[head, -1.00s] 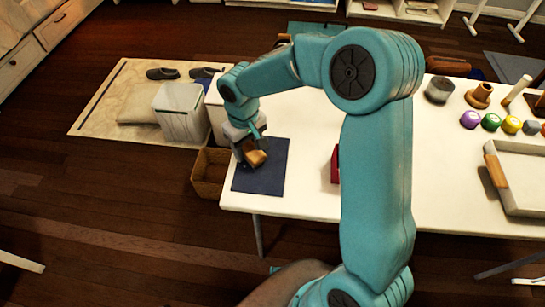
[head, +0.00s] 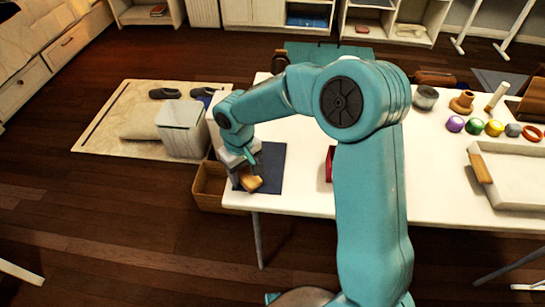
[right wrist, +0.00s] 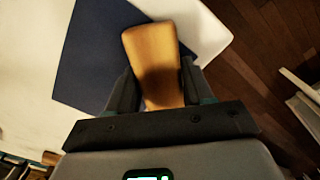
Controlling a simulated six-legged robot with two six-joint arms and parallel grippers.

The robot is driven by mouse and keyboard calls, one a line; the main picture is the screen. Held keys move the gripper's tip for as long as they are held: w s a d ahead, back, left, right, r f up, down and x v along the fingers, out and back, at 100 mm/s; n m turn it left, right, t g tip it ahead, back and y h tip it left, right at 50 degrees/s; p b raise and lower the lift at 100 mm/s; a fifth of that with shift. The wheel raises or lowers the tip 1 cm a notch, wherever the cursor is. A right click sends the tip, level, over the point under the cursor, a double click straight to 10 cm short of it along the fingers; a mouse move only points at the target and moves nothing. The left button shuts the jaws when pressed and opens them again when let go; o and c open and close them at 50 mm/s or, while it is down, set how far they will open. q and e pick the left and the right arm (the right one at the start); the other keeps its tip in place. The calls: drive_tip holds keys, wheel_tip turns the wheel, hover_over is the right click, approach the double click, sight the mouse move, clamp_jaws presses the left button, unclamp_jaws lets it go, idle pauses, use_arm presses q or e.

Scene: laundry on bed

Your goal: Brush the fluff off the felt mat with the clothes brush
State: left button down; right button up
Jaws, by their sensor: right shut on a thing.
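The felt mat (head: 270,168) is a dark blue rectangle at the left end of the white table. It also shows in the right wrist view (right wrist: 85,60). My right gripper (head: 246,174) is shut on the clothes brush (head: 251,184), a wooden block, over the mat's left front part. In the right wrist view the brush (right wrist: 152,52) sticks out between the two fingers. Its bristles are hidden, and I cannot tell if it touches the mat. I can make out no fluff on the mat. My left gripper is not in view.
A wicker basket (head: 211,186) stands on the floor against the table's left end. A white bin (head: 181,130) stands on the rug behind it. A red item (head: 329,164) lies right of the mat, partly behind my arm. A tray (head: 515,172) is at the right.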

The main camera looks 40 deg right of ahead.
drive_tip(key=shift+r, duration=0.15)
wheel_tip(320, 180, up, 2)
drive_tip(key=shift+w+d+r+p, duration=0.1)
drive_tip(key=shift+w+r+p, duration=0.05)
drive_tip(key=shift+p, duration=0.45)
drive_tip(key=shift+r+p, duration=0.35)
drive_tip(key=shift+r, duration=0.2)
drive_tip(key=shift+r+p, duration=0.65)
drive_tip(key=shift+r, duration=0.05)
drive_tip(key=shift+r+p, duration=1.2)
drive_tip(key=shift+r, duration=0.45)
